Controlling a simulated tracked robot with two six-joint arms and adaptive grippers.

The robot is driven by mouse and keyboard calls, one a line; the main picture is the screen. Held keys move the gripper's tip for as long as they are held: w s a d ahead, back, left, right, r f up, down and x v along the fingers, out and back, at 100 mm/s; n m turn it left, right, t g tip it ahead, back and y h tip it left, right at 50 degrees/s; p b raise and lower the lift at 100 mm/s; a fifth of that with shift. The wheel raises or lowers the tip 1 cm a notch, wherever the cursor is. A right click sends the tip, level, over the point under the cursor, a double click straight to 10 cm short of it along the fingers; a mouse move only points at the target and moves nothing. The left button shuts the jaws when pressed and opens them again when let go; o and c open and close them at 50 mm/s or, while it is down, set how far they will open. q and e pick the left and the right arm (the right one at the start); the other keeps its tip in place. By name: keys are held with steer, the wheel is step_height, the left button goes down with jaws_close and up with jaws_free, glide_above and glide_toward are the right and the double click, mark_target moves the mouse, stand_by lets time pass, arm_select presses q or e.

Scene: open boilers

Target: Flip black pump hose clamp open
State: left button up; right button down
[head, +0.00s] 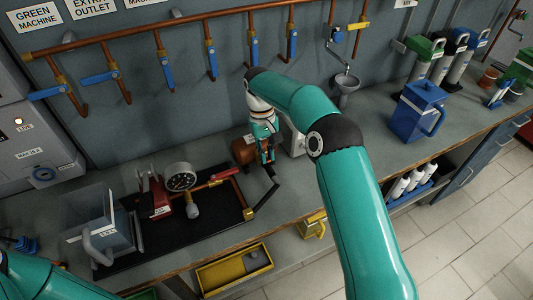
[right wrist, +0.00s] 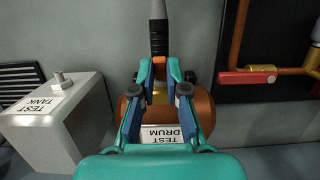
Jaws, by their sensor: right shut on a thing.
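My right gripper (head: 268,155) is over the bench beside the copper test drum (head: 243,151). In the head view the black hose (head: 264,196) bends down from the gripper to the copper pipe at the black tray's right edge. I cannot make out the clamp or whether it is open. Only my left forearm shows, at the lower left.
A grey test tank (right wrist: 62,118) stands close beside the drum. The black tray (head: 160,250) holds a gauge (head: 180,177), a red pump (head: 155,195) and a red-handled valve (head: 224,174). Pipes with blue valves line the wall.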

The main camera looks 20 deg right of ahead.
steer(key=shift+w, duration=0.1)
stand_by(0.3)
steer(key=c, duration=1.2)
jaws_free()
steer(key=shift+o, duration=0.2)
steer(key=s+v, duration=0.2)
steer(key=v, duration=0.7)
steer(key=shift+r, duration=0.55)
